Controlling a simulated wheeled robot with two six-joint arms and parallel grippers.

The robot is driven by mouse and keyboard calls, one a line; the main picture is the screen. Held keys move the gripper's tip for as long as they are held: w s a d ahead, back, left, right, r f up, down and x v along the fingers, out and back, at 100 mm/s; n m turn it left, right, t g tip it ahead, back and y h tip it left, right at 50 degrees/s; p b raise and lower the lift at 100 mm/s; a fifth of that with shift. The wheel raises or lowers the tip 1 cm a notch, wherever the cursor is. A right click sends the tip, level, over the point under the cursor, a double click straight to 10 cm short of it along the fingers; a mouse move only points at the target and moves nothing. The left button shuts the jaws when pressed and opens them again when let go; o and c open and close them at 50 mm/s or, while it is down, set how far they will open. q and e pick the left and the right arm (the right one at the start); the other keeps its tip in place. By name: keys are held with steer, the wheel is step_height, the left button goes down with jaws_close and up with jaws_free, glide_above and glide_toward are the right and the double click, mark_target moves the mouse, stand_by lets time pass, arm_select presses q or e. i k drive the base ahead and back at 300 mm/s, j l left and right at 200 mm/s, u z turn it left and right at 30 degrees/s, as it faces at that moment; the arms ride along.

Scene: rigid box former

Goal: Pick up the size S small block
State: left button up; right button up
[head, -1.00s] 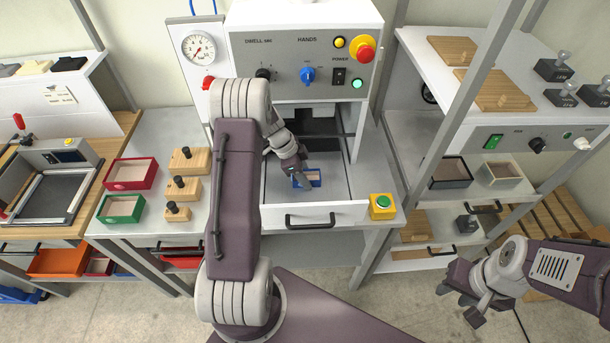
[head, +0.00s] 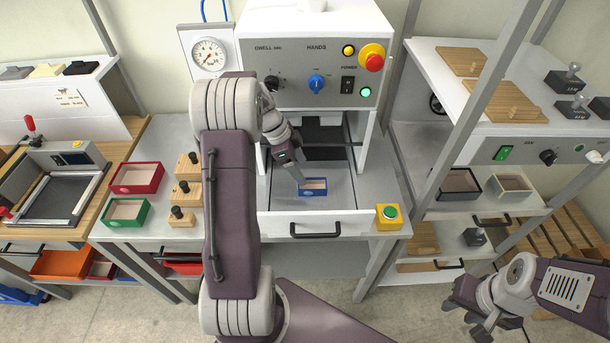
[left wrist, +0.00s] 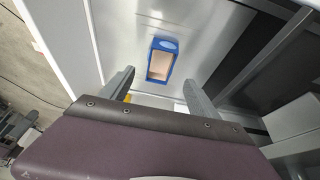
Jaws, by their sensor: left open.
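Three wooden blocks with black knobs stand in a column on the steel table left of the press: a back block (head: 187,171), a middle block (head: 189,196) and a front block (head: 182,221), which looks smallest. Their size marks cannot be read. My left gripper (head: 300,180) is open and empty, right of the blocks, just above the pulled-out drawer of the press. A small blue open box (head: 314,187) lies in that drawer. In the left wrist view the blue box (left wrist: 161,62) shows beyond the parted fingers. My right gripper (head: 467,316) hangs at lower right, away from the blocks.
A red box (head: 136,178) and a green box (head: 124,212) sit left of the blocks. The press drawer (head: 275,224) sticks out to their right. A yellow button box (head: 389,217) stands at the table's right. My left arm passes close right of the blocks.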

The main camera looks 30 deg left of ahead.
mark_target(177, 219)
steer(key=i+l, duration=0.15)
steer(key=l, duration=0.2)
steer(key=i+l, duration=0.15)
steer(key=l, duration=0.2)
steer(key=i+l, duration=0.15)
steer(key=l, duration=0.2)
